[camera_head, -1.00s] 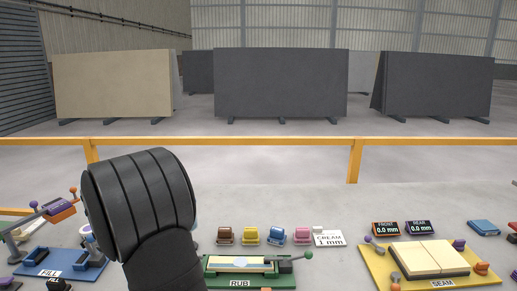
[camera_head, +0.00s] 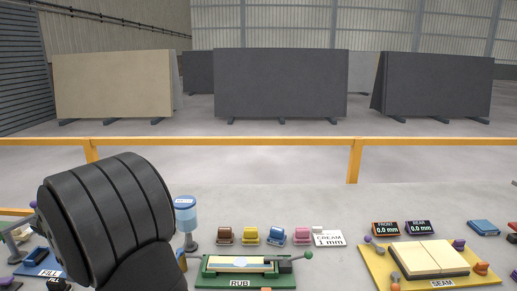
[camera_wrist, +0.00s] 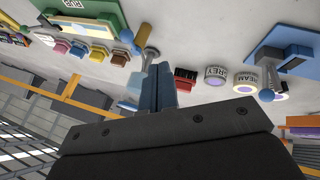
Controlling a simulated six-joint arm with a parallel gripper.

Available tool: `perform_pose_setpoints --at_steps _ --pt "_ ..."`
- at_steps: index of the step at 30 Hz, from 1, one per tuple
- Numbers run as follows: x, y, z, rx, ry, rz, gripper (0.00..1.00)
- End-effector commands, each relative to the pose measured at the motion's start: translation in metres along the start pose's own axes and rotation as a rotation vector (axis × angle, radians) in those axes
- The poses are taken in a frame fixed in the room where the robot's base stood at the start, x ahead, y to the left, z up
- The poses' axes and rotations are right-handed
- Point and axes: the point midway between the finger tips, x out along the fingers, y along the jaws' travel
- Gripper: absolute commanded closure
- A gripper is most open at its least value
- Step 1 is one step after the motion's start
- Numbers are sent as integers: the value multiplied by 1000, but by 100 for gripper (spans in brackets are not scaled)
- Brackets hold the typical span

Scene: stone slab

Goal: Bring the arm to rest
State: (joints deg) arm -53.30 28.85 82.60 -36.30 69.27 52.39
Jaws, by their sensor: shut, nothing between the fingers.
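My gripper (camera_wrist: 160,72) shows in the wrist view as two blue-grey fingers, closed together with nothing between them. It is held above the work surface, pointing toward the area between the green RUB board (camera_wrist: 108,10) and the blue board (camera_wrist: 262,42). In the head view my dark, ribbed arm link fills the lower left and hides the gripper. The arm link also covers part of the bench between the FILL board (camera_head: 38,268) and the RUB board (camera_head: 240,283).
A blue-topped dispenser (camera_head: 186,214) stands close to my arm link. Several coloured blocks (camera_head: 249,236), a CREAM 1 mm card (camera_head: 328,239) and a yellow SEAM board (camera_head: 405,284) lie rightward. An orange rail (camera_head: 250,141) runs behind. Labelled tubs (camera_wrist: 246,82) and a red brush (camera_wrist: 186,76) stand near my gripper.

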Motion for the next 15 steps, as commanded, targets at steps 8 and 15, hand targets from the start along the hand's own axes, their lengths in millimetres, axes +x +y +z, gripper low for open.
perform_pose_setpoints --at_steps 8,15 --pt "29 36 -14 192 -56 17 100" --pt "46 54 -20 294 -81 25 100"
